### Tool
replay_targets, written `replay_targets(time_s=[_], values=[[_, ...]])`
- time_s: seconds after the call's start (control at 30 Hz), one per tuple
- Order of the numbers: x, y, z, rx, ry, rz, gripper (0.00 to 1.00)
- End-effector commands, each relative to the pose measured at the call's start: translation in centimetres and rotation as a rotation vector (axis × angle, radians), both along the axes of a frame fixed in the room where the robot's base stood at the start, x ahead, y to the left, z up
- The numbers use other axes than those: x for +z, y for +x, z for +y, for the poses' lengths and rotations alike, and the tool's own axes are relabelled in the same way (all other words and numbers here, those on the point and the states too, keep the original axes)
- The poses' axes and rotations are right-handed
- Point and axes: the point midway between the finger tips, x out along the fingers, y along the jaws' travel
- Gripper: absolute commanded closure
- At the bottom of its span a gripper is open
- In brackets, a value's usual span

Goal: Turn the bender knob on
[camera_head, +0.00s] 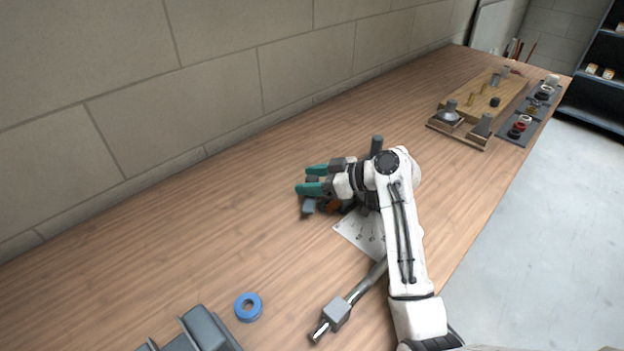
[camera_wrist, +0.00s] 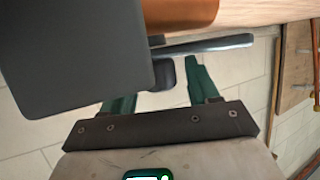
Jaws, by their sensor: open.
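My gripper (camera_head: 308,180), with two green fingers, is open above the table. It is over a dark grey device with an orange part, which I take as the bender (camera_head: 308,208). My wrist and arm hide much of it. In the wrist view, a large dark grey block (camera_wrist: 70,55) and a copper-orange part (camera_wrist: 180,14) are close to the green fingers (camera_wrist: 165,95). A thin dark lever (camera_wrist: 210,46) crosses in front, with a small dark piece (camera_wrist: 166,73) between the fingers. Whether this piece is the knob, or touches a finger, I cannot tell.
A printed sheet (camera_head: 358,237) lies beneath my arm. A metal tool with a square head (camera_head: 337,312), a blue ring (camera_head: 241,312) and a grey fixture (camera_head: 205,330) are nearer. A wooden board (camera_head: 484,105) with fittings stands far right. The wall bounds the left side.

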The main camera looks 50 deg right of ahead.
Motion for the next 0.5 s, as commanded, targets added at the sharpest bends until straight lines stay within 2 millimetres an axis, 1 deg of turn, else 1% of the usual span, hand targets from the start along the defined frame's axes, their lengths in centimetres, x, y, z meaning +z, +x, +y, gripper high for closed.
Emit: replay_targets(time_s=[0.17,0.5], values=[[0.5,-1.3,-0.7,-0.004,-0.001,0.000,0.40],[2.9,-6.6,-3.0,-0.004,-0.001,-0.001,0.40]])
